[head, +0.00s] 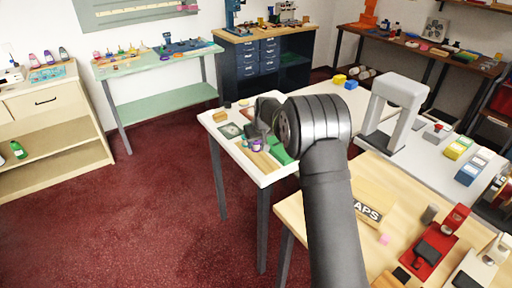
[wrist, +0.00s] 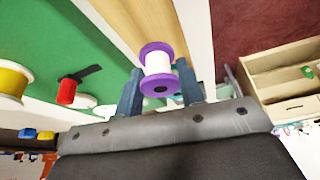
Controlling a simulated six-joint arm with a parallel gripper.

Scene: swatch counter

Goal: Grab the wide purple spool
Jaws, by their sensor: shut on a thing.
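The wide purple spool (wrist: 160,68), with purple flanges and a white middle, sits between the two blue-grey fingers of my gripper (wrist: 161,84) in the wrist view. My gripper is shut on it. In the head view the purple spool (head: 257,145) shows small beside my gripper (head: 265,132), over the white counter (head: 228,153). My arm hides part of the counter behind it. Whether the spool touches the surface, I cannot tell.
A green mat (wrist: 85,45) lies beside a wooden strip (wrist: 133,22). A yellow spool (wrist: 12,82) and a red item (wrist: 66,92) are on the mat's side. A grey arch-shaped stand (head: 398,90) rises right of my arm. A wooden table (head: 300,210) stands in front.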

